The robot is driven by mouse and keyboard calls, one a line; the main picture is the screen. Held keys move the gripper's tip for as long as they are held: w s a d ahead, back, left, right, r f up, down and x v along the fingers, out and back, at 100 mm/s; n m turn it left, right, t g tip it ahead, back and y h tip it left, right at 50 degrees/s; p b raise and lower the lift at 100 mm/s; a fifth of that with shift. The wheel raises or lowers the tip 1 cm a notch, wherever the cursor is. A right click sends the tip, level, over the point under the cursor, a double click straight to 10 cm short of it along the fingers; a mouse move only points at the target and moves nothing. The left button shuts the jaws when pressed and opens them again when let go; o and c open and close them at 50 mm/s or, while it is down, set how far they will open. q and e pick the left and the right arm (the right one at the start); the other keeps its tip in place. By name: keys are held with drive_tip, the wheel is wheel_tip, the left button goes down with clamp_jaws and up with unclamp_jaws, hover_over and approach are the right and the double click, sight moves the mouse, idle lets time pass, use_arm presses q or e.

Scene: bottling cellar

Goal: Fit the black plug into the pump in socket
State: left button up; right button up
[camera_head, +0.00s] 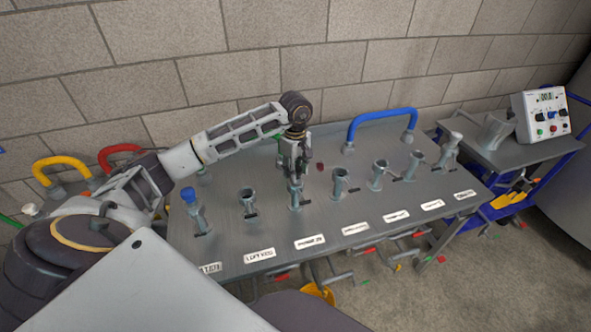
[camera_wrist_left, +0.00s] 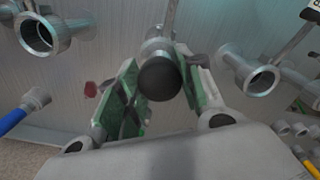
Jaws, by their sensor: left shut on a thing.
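My left gripper (camera_head: 294,174) points down over the third socket from the left (camera_head: 295,199) on the grey panel (camera_head: 225,236). The label before that socket (camera_head: 309,242) is too small to read surely. In the left wrist view the green-padded fingers (camera_wrist_left: 160,95) are shut on the black plug (camera_wrist_left: 159,78), whose round dark end faces the camera. A grey pipe fitting (camera_wrist_left: 158,46) shows right behind the plug. The plug is lined up with the socket, but I cannot tell how deep it sits. My right gripper is not in view.
A blue-capped socket (camera_head: 188,196) and an open socket (camera_head: 247,201) stand left of the gripper. Several more stand to the right, the nearest close by (camera_head: 340,182). A blue handle (camera_head: 381,122) rises at the back. A control box (camera_head: 542,114) stands far right.

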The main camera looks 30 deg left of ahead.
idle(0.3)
use_arm(q)
drive_tip(key=o, duration=1.1)
drive_tip(key=shift+r, duration=5.95)
